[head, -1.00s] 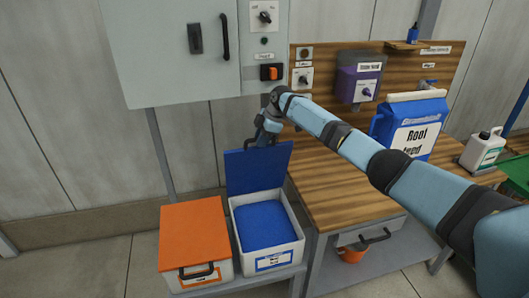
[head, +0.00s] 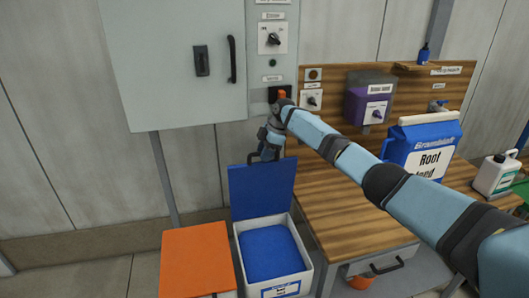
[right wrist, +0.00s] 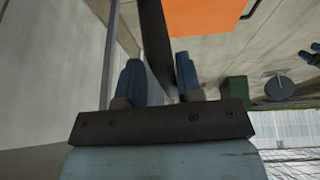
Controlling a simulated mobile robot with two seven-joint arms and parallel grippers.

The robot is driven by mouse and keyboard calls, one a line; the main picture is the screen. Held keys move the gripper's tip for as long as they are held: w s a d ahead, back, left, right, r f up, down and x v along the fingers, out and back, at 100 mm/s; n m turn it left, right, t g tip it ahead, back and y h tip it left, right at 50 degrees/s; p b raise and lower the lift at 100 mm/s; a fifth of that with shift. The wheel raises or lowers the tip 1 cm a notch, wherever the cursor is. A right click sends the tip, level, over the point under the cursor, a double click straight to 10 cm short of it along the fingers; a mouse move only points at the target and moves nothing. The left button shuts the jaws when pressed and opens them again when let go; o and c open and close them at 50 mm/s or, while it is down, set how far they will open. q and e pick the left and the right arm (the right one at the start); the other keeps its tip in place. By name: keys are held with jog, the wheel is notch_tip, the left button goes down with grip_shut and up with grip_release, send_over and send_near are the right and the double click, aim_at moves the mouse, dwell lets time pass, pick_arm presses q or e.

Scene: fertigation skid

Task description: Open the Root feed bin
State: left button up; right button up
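The Root feed bin (head: 283,290) is a white box with a blue label, and blue contents (head: 270,252) show inside it. Its blue lid (head: 262,190) stands upright at the back of the bin, so the bin is open. A dark handle (head: 252,158) is at the lid's top edge. My right gripper (head: 268,152) is at this handle. In the right wrist view, its two blue fingers (right wrist: 157,88) stand apart, with a dark strip between them and a gap beside it. Whether they touch the handle is hard to tell. My left gripper is not in view.
A bin with a shut orange lid (head: 197,262) stands to the left. A wooden bench (head: 345,215) is to the right, carrying a blue Root feed container (head: 425,150) and a white jug (head: 494,175). A grey cabinet (head: 170,65) hangs above on the wall.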

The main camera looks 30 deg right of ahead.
jog(key=shift+o, duration=0.4)
jog(key=shift+r, duration=0.1)
jog(key=shift+d+r, duration=0.15)
jog(key=shift+r, duration=0.1)
jog(key=v, duration=0.2)
jog(key=b+v, duration=0.1)
jog(key=v, duration=0.1)
jog(key=shift+s+d+r, duration=0.1)
jog(key=shift+d, duration=0.25)
jog(key=s+d+b, duration=0.3)
jog(key=s+d, duration=0.1)
jog(key=d, duration=0.6)
jog(key=shift+d, duration=0.35)
jog(key=shift+s, duration=0.15)
